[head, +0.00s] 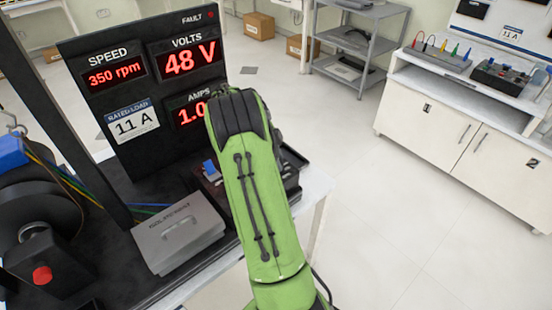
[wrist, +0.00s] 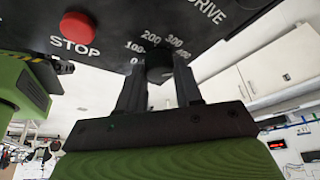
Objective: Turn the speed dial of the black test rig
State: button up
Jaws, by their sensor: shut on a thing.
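The black test rig (head: 152,70) stands at the left of the head view. Its panel reads SPEED 350 rpm (head: 115,75) and VOLTS 48 V; the AMPS reading is partly covered by my green arm. In the wrist view the black speed dial (wrist: 158,66) sits below a scale with 0, 100, 200, 300 and a partly hidden last number. My gripper (wrist: 159,76) is shut on the dial, one finger on each side. I cannot tell where the dial's pointer is. In the head view my arm hides the gripper and dial.
A red STOP button (wrist: 79,28) is left of the dial, with DRIVE lettering at the upper right. A grey isolator box (head: 180,232) and a wheel-like drum (head: 35,205) sit left of my arm. A shelf (head: 360,45) and white cabinets (head: 455,130) stand beyond open floor.

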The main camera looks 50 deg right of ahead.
jog(key=o, duration=1)
jog(key=shift+f, duration=0.1)
jog(key=p+v, duration=0.6)
jog(key=v, duration=0.9)
jog(key=shift+w+a+r, duration=0.1)
jog(key=shift+w+r, duration=0.1)
jog(key=shift+r, duration=0.15)
